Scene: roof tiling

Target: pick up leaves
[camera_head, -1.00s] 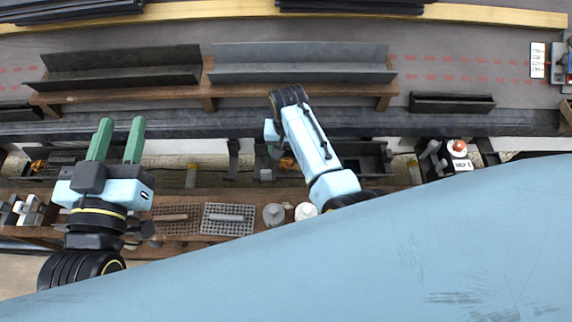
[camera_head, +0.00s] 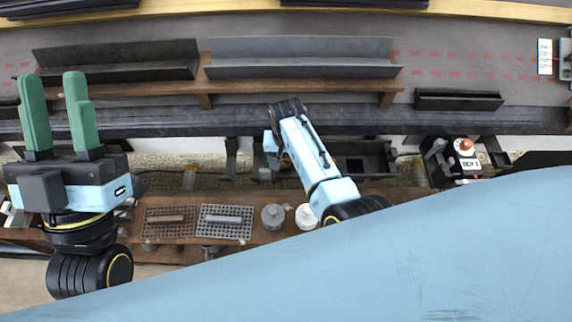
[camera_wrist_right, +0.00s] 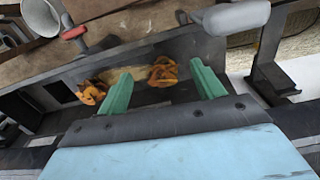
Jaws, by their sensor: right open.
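Two crumpled orange-brown leaves show in the right wrist view. One leaf (camera_wrist_right: 91,92) lies left of my left-hand finger, close to it. The other leaf (camera_wrist_right: 162,73) lies ahead, between the two fingertips in the picture. Both are in a dark trough (camera_wrist_right: 150,95). My right gripper (camera_wrist_right: 161,69) is open and empty, its green fingers spread and pointing toward the trough. In the head view its arm hides the fingers, and the leaves cannot be made out. My left gripper (camera_head: 55,77) is at the far left, its green fingers apart with nothing between them.
A wooden shelf (camera_head: 180,196) below the trough holds grated trays (camera_head: 225,221), a grey pot (camera_head: 272,217) and a white pot (camera_head: 306,216). Grey angled gutters (camera_head: 300,67) line the back. A red-topped device (camera_head: 464,150) stands at right.

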